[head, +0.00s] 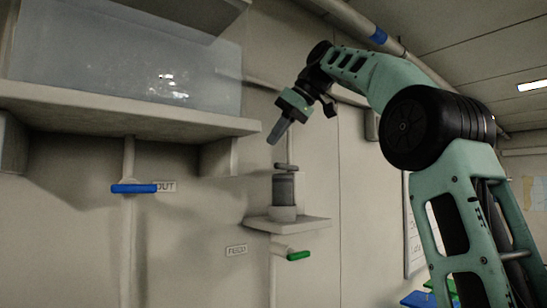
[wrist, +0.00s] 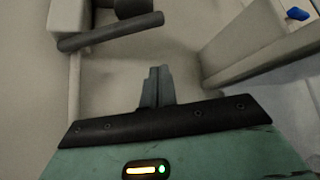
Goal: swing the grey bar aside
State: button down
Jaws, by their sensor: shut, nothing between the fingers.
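The grey bar (head: 287,167) lies across the top of a dark grey canister (head: 284,190) with a pale base, which stands on a small wall shelf (head: 312,223). In the wrist view the bar (wrist: 110,32) is a dark rounded rod at the upper left. My gripper (head: 271,141) is above and slightly left of the bar, fingers pointing down and left. Its fingers are together with nothing between them, as the wrist view (wrist: 158,72) also shows. A gap shows between fingers and bar in both views.
A wide ledge (head: 120,110) holding a clear tank (head: 120,60) juts out at left. A pipe with a blue band (head: 378,36) runs overhead.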

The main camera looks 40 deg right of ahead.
aim_at(288, 167)
jog(key=f, duration=0.1)
jog(key=f+p, duration=0.1)
jog(key=f, duration=0.2)
jog(key=shift+w+a+f+p, duration=0.25)
jog(key=shift+w+f+p, duration=0.1)
jog(key=shift+w, duration=0.05)
jog(key=shift+s+d+f, duration=0.15)
jog(key=shift+s+d, duration=0.1)
jog(key=shift+s, duration=0.2)
jog(key=shift+s+f, duration=0.1)
